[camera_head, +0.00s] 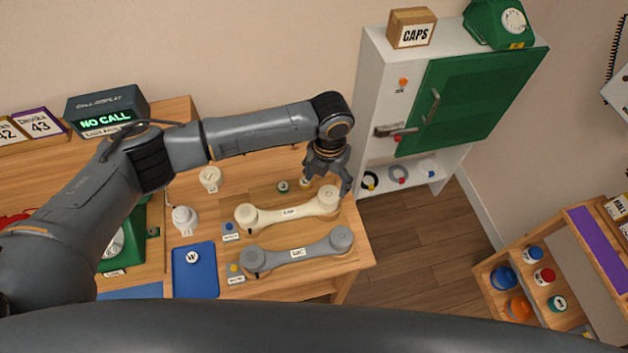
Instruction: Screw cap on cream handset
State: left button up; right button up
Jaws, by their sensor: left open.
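The cream handset (270,215) lies on the wooden table, its long axis running left to right, with a label at its middle and a round part at each end. My left gripper (327,184) is open above the handset's right end, with its fingers pointing down around that end. I cannot tell whether they touch it. Small round caps, one of them dark (283,187), stand behind the handset; another is partly beside the gripper's left finger. A white cap marked W (192,257) lies in the blue tray (195,284). My right gripper is out of view.
A grey handset (318,250) lies in front of the cream one. White pieces (184,220) stand at the left. A white cabinet (376,90) with a green door (465,92) stands at the right, with rings on its low shelf. A rack (500,262) holds coloured caps.

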aim_at(329, 194)
pick_arm(q)
jog(key=shift+d+f, duration=0.15)
jog(key=shift+d, duration=0.05)
jog(key=shift+w+d+f+b, duration=0.25)
jog(key=shift+d+f+b, duration=0.2)
jog(key=shift+f+b, duration=0.35)
jog(key=shift+a+f+b, duration=0.1)
jog(key=shift+f+b, duration=0.25)
jog(key=shift+s+a+f+b, duration=0.1)
jog(key=shift+a+f+b, duration=0.05)
jog(key=shift+f+b, duration=0.3)
jog(key=shift+f, duration=0.3)
jog(key=shift+f+b, duration=0.8)
jog(key=shift+f, duration=0.25)
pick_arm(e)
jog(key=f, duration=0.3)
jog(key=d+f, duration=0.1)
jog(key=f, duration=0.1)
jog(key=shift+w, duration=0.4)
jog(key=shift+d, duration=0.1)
